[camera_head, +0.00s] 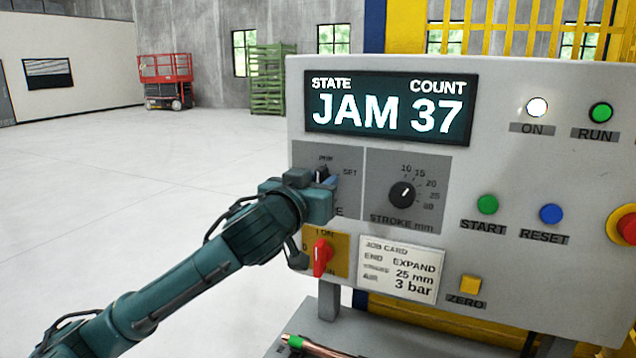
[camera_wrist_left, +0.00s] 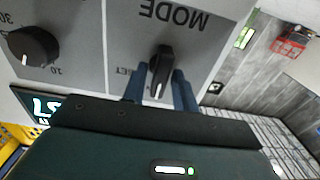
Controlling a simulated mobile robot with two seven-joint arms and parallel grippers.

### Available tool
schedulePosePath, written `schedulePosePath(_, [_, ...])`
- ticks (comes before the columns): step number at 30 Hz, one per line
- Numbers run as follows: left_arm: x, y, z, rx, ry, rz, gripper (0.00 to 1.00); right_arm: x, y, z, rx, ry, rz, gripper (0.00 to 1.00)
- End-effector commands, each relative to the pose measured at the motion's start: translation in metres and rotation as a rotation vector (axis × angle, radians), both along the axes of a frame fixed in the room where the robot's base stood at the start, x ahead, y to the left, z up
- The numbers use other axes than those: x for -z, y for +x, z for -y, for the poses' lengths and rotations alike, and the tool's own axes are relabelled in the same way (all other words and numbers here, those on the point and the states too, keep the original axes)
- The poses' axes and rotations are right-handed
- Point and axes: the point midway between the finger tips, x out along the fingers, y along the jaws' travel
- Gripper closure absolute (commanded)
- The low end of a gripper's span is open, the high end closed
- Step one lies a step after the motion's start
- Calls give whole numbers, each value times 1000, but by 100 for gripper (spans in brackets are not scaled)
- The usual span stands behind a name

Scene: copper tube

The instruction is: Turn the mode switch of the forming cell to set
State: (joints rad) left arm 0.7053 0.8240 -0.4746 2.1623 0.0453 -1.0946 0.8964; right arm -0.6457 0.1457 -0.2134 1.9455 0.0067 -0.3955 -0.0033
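The mode switch (camera_wrist_left: 160,72) is a black knob on a grey plate of the forming cell panel. In the left wrist view, which shows the panel upside down, its white mark points down the picture, away from the MODE lettering. The partly hidden SET lettering is off to its left there. In the head view, SET (camera_head: 350,172) shows right of the switch, which my left gripper (camera_head: 328,179) mostly hides. The left gripper's blue fingers (camera_wrist_left: 160,90) stand on either side of the knob, seemingly with slight gaps. My right gripper is not in view.
The stroke knob (camera_head: 403,194) sits right of the mode plate. A red switch (camera_head: 321,257) on a yellow plate is just below my left gripper. The display (camera_head: 390,106) above reads JAM 37. A copper tube (camera_head: 315,346) lies below the panel.

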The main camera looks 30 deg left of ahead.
Motion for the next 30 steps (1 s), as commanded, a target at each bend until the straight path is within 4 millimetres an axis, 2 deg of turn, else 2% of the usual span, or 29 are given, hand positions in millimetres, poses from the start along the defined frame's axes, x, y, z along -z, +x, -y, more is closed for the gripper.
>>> schedulePosePath(1, [0,0,0,0,0,0,76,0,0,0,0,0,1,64])
schedulePosePath(10, [0,0,0,0,0,0,100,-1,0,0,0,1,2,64])
schedulePosePath(22, [0,0,0,0,38,-3,100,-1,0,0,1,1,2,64])
schedulePosePath(30, [0,0,1,-1,199,-12,100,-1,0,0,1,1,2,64])
